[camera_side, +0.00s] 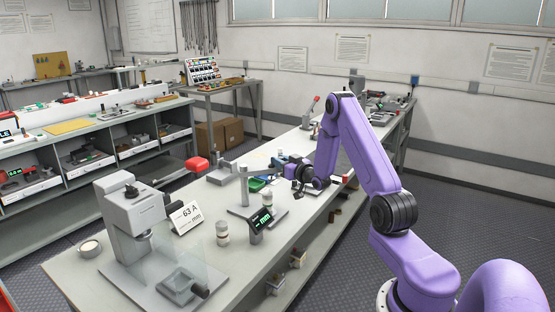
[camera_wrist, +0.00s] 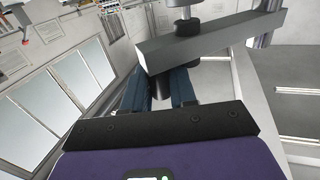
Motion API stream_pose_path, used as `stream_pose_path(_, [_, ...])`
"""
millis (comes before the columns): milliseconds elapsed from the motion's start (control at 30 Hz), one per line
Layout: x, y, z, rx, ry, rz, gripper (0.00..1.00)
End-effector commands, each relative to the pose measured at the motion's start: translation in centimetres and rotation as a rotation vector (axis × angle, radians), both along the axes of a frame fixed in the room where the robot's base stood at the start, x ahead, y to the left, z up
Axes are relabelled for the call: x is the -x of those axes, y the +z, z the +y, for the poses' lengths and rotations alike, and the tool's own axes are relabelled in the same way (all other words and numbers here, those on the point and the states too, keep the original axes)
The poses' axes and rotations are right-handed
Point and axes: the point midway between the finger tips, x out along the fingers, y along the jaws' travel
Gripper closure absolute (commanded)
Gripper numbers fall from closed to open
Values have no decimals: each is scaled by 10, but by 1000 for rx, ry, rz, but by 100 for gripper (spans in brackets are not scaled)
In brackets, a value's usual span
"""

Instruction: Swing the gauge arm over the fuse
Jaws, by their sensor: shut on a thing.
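The gauge arm is a grey bar (camera_wrist: 215,38) crossing the upper part of the wrist view. It meets a pale post (camera_side: 243,187) on the bench in the side view. My gripper (camera_wrist: 172,84) is shut on a dark knob (camera_wrist: 164,86) below the bar; the fingers partly hide it. In the side view my gripper (camera_side: 283,166) is at the bar's right end. A pale cylindrical fuse (camera_side: 267,198) stands near the gauge's base, and another (camera_side: 222,233) stands nearer the front. I cannot tell which lies under the bar's end.
A small green-lit display (camera_side: 261,219) stands in front of the post. A "63 A" card (camera_side: 187,217) and a grey press-like device (camera_side: 133,215) stand at the left. The bench's right front edge is close to my arm.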

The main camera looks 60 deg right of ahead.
Motion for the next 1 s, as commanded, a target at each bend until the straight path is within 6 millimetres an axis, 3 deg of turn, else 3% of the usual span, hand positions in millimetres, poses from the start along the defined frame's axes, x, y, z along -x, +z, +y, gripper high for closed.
stream_pose_path(500, [32, 0, 46, 3, -408, 1, 100])
stream_pose_path(1000, [42, 0, 66, 1, -591, -1, 100])
